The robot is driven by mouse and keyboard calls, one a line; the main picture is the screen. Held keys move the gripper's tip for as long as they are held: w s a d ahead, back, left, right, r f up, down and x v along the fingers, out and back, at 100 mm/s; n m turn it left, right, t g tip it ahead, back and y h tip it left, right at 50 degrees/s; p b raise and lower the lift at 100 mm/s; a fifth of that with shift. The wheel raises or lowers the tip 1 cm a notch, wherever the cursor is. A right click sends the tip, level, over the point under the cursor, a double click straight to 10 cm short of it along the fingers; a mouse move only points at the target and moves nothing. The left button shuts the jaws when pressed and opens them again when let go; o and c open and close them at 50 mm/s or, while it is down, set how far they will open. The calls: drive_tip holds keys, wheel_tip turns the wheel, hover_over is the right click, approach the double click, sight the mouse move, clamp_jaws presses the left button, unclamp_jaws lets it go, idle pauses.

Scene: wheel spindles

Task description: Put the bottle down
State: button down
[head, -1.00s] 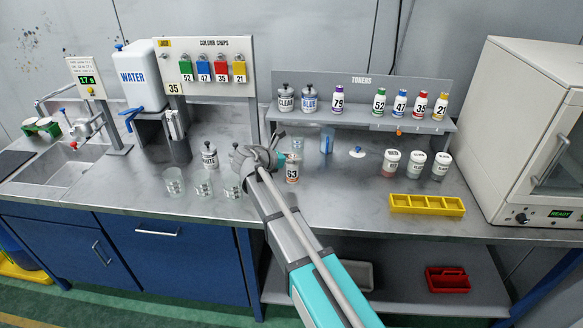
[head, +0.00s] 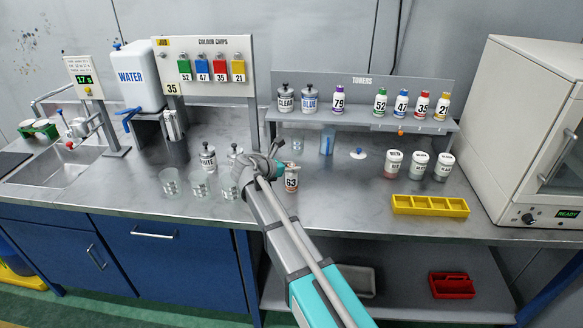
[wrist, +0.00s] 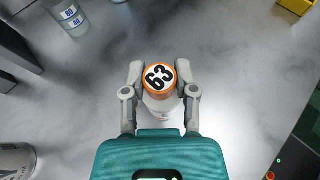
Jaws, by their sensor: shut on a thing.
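The bottle (head: 291,181) is small and pale, with 63 on its label, and stands upright at the end of my arm above the middle of the counter. In the wrist view its orange-rimmed cap marked 63 (wrist: 161,77) sits between the two fingers. My gripper (head: 283,166) is shut on the bottle; in the wrist view the fingers (wrist: 160,88) press on it from left and right. The bottle's base is low over the steel counter (head: 330,205); I cannot tell whether it touches.
Glass beakers (head: 199,184) and a white can (head: 208,157) stand left of my gripper. Another beaker (head: 297,143) is behind it. Lidded jars (head: 393,164) and a yellow tray (head: 430,205) are at right. Counter between bottle and tray is clear.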

drive_tip(key=shift+c, duration=2)
unclamp_jaws()
drive_tip(key=shift+r+p, duration=0.2)
drive_tip(key=shift+p, duration=0.1)
drive_tip(key=p+v, duration=0.4)
drive_tip(key=v, duration=0.8)
